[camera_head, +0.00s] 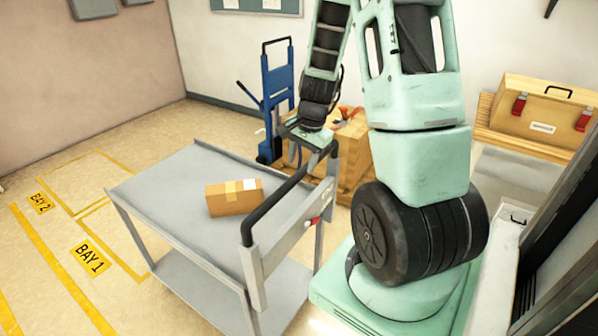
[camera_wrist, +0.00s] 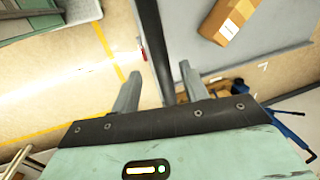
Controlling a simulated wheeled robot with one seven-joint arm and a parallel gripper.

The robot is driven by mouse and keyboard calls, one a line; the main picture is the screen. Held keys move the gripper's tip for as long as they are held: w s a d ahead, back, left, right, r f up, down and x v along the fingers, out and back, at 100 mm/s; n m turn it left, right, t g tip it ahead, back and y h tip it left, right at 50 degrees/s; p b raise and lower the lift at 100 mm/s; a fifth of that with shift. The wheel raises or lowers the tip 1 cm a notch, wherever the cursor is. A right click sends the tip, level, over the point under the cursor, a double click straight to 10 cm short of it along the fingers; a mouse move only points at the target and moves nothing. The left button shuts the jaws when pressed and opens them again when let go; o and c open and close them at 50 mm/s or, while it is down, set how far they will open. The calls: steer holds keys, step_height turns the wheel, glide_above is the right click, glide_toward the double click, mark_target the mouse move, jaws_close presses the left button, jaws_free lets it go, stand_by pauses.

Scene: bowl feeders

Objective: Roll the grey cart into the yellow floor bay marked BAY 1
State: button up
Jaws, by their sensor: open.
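The grey cart (camera_head: 160,190) stands upright in the middle of the head view, with a lower shelf and a raised black handle bar (camera_head: 275,205) at its right end. A cardboard box (camera_head: 234,197) lies on its top. My gripper (camera_head: 318,143) is at the far end of the handle. In the wrist view my gripper (camera_wrist: 158,88) is open, and the dark handle bar (camera_wrist: 152,40) passes between its fingers; I cannot tell whether they touch it. BAY 1 (camera_head: 89,259) is marked in yellow on the floor left of the cart, which hides part of its outline.
BAY 2 (camera_head: 40,203) is marked farther left. A blue hand truck (camera_head: 275,95) and boxes on a pallet (camera_head: 352,150) stand behind the cart. A wooden toolbox (camera_head: 540,108) sits on a bench at the right. The floor at left is clear.

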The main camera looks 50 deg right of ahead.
mark_target(299, 173)
steer(key=shift+w+f, duration=0.25)
steer(key=shift+f, duration=0.85)
steer(key=shift+w+f, duration=0.2)
steer(key=shift+f, duration=0.9)
jaws_close()
